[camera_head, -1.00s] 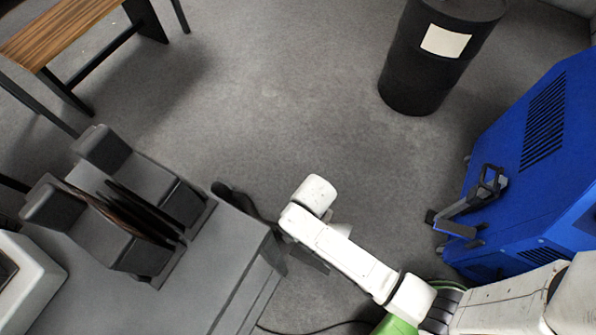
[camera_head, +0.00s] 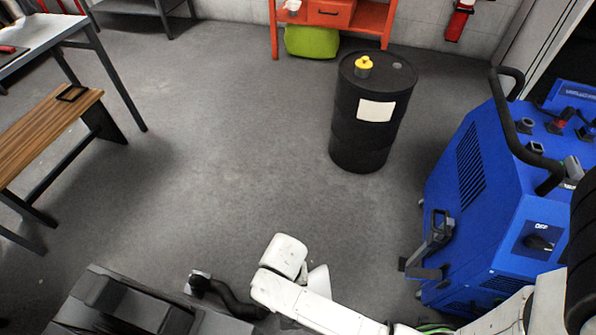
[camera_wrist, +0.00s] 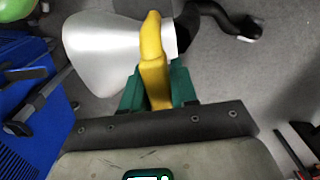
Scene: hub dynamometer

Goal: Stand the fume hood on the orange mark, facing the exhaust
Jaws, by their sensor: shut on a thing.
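In the wrist view my gripper (camera_wrist: 157,92) has its green fingers shut on the yellow handle (camera_wrist: 152,45) of the fume hood, a smooth silver-white cone (camera_wrist: 98,52). Its wide end points left and its narrow end right, partly behind the handle. A dark curved pipe with a pale tip (camera_wrist: 222,17), probably the exhaust, lies just beyond the hood at upper right. In the head view a similar black pipe (camera_head: 225,298) sticks out left of my white arm. I see no orange mark in either current view.
A blue wheeled machine (camera_head: 475,190) stands at right, a black drum (camera_head: 365,140) at centre back. A wooden bench (camera_head: 45,135) is at left, a red-orange workbench (camera_head: 385,25) at the back. A dark grey unit (camera_head: 130,305) is at lower left. The middle floor is open.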

